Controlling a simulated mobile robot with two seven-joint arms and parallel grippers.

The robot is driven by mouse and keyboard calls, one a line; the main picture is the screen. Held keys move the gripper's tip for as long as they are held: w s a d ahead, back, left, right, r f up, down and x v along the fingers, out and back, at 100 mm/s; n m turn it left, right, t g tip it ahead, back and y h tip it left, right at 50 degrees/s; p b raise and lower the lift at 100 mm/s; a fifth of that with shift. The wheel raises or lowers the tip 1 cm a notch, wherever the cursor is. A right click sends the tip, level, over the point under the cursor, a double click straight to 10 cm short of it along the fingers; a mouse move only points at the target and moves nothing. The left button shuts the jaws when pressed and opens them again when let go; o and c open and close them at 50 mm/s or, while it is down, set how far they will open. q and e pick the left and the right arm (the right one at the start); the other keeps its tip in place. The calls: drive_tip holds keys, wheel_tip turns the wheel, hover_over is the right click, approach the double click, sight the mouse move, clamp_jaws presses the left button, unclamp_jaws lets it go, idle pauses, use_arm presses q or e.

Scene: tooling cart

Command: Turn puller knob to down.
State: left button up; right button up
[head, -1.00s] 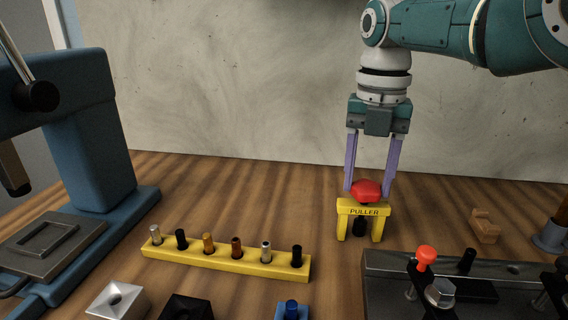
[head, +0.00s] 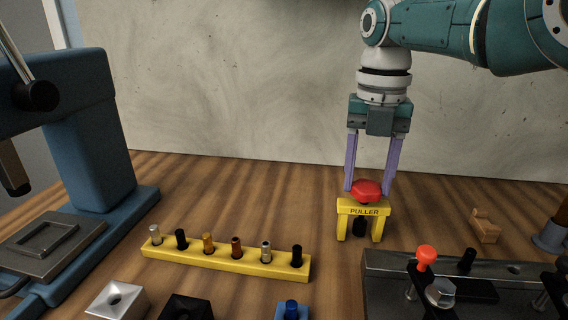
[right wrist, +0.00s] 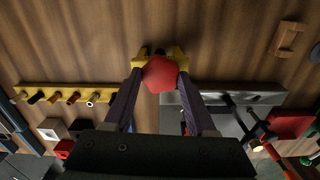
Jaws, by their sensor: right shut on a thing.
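The puller (head: 363,211) is a small yellow stand labelled PULLER, upright on the wooden bench right of centre in the head view. Its red lobed knob (head: 366,188) sits on top, and a black part shows under the bridge. My right gripper (head: 370,190) points straight down, its two purple fingers on either side of the knob and shut on it. In the right wrist view the knob (right wrist: 160,74) lies between the fingertips, with the yellow puller (right wrist: 176,56) partly hidden behind it. My left gripper is not in view.
A yellow rack (head: 222,262) with several coloured pins lies left of the puller. A dark metal fixture (head: 385,280) with a red-topped clamp stands close at front right. A blue press (head: 90,150) is at the left. A wooden block (head: 486,229) lies at right.

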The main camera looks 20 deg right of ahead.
sight(367, 185)
idle(0.3)
drive_tip(key=o, duration=1.4)
wheel_tip(367, 185, up, 6)
drive_tip(key=shift+r+p, duration=0.25)
drive_tip(key=shift+p, duration=0.85)
drive_tip(key=shift+r, duration=0.5)
